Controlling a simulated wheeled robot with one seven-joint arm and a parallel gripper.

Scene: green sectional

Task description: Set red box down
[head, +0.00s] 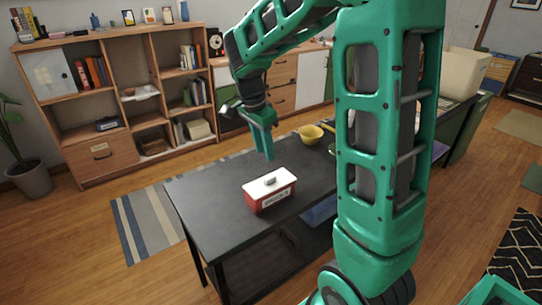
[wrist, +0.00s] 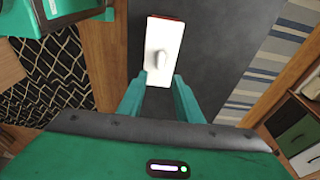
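The red box (head: 272,199), with a white lid, a pale knob and a label on its front, sits upright on the near part of the dark table (head: 215,214). In the wrist view the box's white lid (wrist: 163,35) shows from above, just beyond the fingertips. My gripper (head: 268,156) hangs pointing down above the table, behind the box and apart from it in the head view. In the wrist view my gripper (wrist: 159,78) has its two fingers spread, with nothing held between them.
A yellow bowl (head: 311,134) stands farther back on the table. My arm hides part of the table's right side. A wooden shelf unit (head: 120,95) stands behind. The tabletop left of the box is clear.

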